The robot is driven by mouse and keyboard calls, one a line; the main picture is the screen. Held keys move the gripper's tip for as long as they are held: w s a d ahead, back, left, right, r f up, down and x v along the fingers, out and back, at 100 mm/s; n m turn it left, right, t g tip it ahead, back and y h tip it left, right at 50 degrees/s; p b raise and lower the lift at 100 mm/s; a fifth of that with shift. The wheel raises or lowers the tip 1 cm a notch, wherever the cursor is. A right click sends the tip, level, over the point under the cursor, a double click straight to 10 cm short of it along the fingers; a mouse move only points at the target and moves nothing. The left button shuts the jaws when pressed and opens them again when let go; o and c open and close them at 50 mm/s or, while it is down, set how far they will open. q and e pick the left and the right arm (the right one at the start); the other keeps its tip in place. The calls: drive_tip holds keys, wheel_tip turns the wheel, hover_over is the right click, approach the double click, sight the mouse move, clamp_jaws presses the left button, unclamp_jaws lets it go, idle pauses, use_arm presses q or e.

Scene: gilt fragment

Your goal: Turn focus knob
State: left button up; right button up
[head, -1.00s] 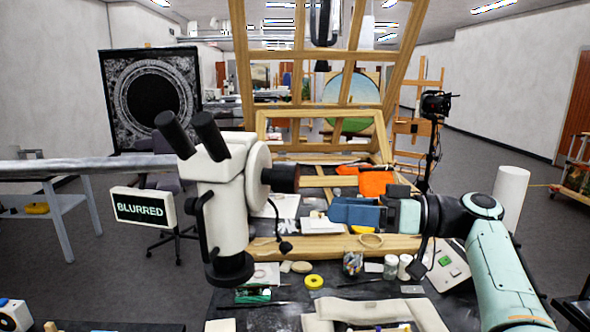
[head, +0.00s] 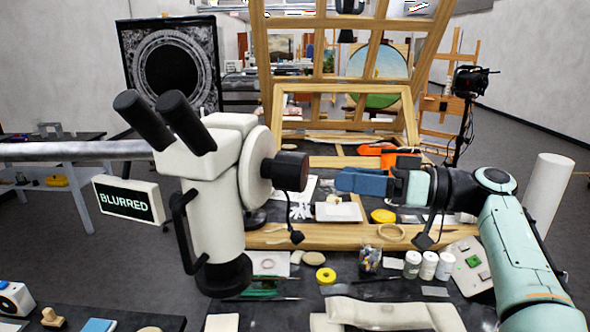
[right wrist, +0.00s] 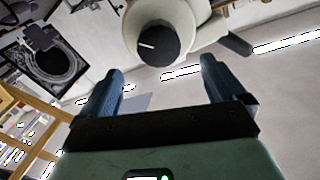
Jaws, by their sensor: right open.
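The focus knob (head: 288,171) is a black cylinder on the right side of a white microscope (head: 216,190) in the head view. In the right wrist view the knob (right wrist: 152,44) faces the camera, with a white mark on its face, beyond the fingertips. A sign (head: 128,200) attached at the microscope's left reads BLURRED. My right gripper (head: 340,181) is to the right of the knob with a gap between them. Its two blue fingers (right wrist: 160,85) stand apart with nothing between them in the right wrist view. My left gripper is not in view.
A wooden easel frame (head: 345,109) stands behind the microscope. The table below holds a yellow tape roll (head: 326,276), a jar (head: 369,260), several white bottles (head: 429,265) and a pale padded support (head: 395,314). A cable with a black end (head: 296,237) hangs below the knob.

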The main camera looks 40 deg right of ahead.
sight(305, 173)
drive_tip(key=p+x, duration=0.1)
drive_tip(key=x, duration=0.9)
drive_tip(key=shift+w+a+p, duration=0.15)
drive_tip(key=shift+w+p, duration=0.2)
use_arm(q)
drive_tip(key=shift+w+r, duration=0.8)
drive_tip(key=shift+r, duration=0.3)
use_arm(e)
drive_tip(key=c, duration=1)
